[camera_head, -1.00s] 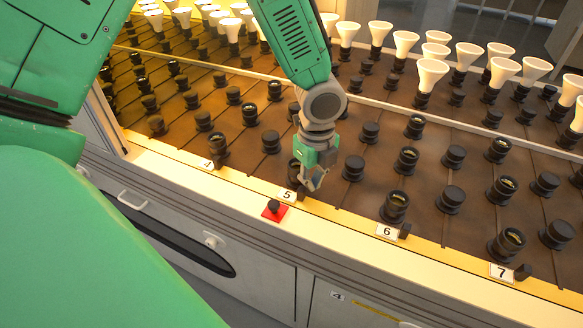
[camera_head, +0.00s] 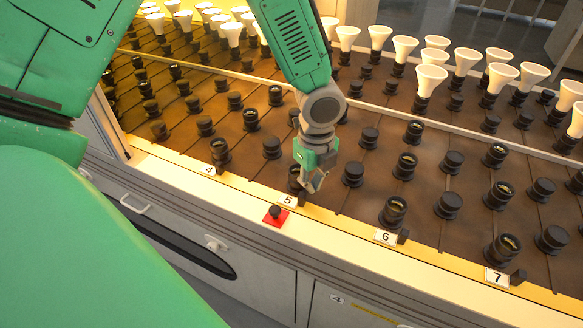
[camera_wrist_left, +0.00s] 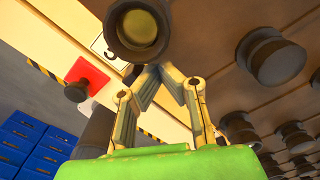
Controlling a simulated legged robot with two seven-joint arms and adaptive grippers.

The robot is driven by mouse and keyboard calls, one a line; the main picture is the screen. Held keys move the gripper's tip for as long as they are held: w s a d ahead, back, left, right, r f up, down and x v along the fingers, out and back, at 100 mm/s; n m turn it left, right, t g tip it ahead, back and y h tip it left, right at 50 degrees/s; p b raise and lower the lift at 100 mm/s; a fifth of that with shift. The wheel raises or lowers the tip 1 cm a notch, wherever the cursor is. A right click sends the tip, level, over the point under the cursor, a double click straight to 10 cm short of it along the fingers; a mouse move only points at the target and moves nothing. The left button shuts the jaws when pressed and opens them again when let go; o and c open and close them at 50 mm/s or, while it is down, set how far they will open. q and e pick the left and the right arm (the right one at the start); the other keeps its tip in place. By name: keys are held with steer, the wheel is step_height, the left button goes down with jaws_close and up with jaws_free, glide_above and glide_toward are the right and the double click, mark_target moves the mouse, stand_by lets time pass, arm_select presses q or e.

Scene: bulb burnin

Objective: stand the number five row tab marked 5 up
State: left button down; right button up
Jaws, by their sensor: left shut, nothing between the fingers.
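The white row tab marked 5 (camera_head: 288,200) is on the pale front ledge of the rack, with a small black block (camera_head: 303,198) at its right end. I cannot tell clearly how far the tab is tilted. My left gripper (camera_head: 312,187) is just above and beside the black block, its fingers shut and empty. I cannot tell whether it touches the block. In the left wrist view the gripper's fingers (camera_wrist_left: 158,76) meet below a black socket (camera_wrist_left: 140,28), and part of the white tab (camera_wrist_left: 104,46) shows beside it. My right gripper is not in view.
A red plate with a black knob (camera_head: 275,215) is on the ledge, close in front of the tab. Similar tabs marked 4 (camera_head: 209,170), 6 (camera_head: 386,237) and 7 (camera_head: 497,277) line the ledge. Several black sockets stand behind, and white bulbs (camera_head: 429,78) farther back.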

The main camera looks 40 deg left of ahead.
arm_select(q)
steer(key=shift+s+d, duration=0.1)
steer(key=shift+s, duration=0.35)
stand_by(0.5)
steer(key=shift+s+r+p, duration=0.2)
steer(key=shift+r+p, duration=0.1)
steer(key=shift+p, duration=0.6)
stand_by(0.6)
steer(key=shift+s+d+r+p, duration=0.15)
steer(key=shift+s+r+p, duration=0.25)
steer(key=shift+p, duration=0.45)
stand_by(0.7)
steer(key=shift+s+d+r+p, duration=0.15)
steer(key=shift+s+r+p, duration=0.1)
steer(key=shift+s+p, duration=0.45)
stand_by(1.2)
steer(key=shift+s+d+r+p, duration=0.1)
steer(key=shift+s+p, duration=0.25)
steer(key=shift+p, duration=0.1)
stand_by(0.8)
steer(key=shift+w+r+p, duration=0.3)
steer(key=shift+r+p, duration=0.2)
steer(key=shift+p, duration=0.2)
steer(key=shift+w+r+p, duration=0.3)
steer(key=shift+r+p, duration=0.2)
steer(key=shift+p, duration=0.2)
